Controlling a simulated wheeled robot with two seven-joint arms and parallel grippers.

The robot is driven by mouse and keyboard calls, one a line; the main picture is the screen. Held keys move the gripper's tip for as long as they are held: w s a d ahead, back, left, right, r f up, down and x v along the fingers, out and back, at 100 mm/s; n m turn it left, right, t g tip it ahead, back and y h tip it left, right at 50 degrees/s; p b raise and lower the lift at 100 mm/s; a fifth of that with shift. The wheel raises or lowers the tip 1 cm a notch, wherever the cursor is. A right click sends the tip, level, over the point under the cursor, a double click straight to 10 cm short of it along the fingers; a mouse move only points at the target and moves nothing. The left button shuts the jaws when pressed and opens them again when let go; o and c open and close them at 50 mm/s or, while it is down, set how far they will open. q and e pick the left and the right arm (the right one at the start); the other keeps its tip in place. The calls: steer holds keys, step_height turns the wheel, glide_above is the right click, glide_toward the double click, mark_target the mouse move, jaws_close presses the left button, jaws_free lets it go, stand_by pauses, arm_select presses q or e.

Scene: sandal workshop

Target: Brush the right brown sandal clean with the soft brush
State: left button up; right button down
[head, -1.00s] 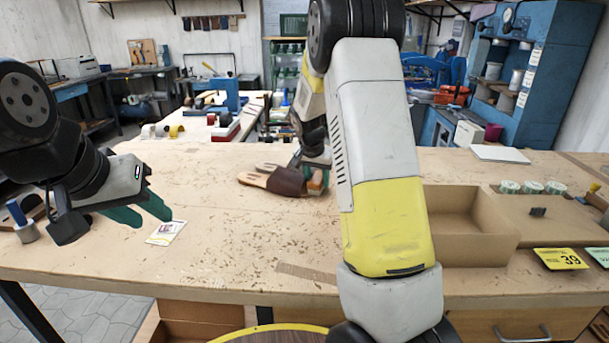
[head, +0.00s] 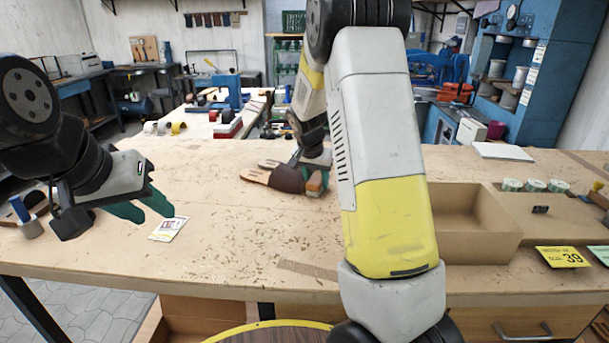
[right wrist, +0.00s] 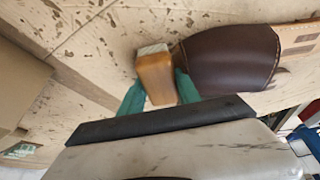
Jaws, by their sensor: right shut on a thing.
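A pair of brown sandals lies on the workbench beyond the middle; the nearer one shows a dark brown strap (head: 288,179) and a tan sole. The strap also shows large in the right wrist view (right wrist: 230,60). My right gripper (head: 315,172) is shut on the soft brush (head: 315,185), a wooden block with pale bristles, seen between green fingers in the right wrist view (right wrist: 156,78). The brush is right beside the strap; whether the bristles touch it I cannot tell. My left gripper (head: 147,207) is open and empty above the bench at left. My right arm hides the bench behind it.
A small card (head: 168,229) lies near my left gripper. Dark specks dot the bench (head: 230,235); its middle is otherwise clear.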

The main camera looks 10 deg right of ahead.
steer(key=shift+w+d+f, duration=0.15)
steer(key=shift+w+d, duration=0.6)
steer(key=shift+w, duration=0.3)
steer(key=shift+s+a, duration=0.1)
steer(key=shift+s, duration=0.05)
steer(key=shift+s+a, duration=0.65)
steer(key=shift+s, duration=0.3)
steer(key=shift+r, duration=4.15)
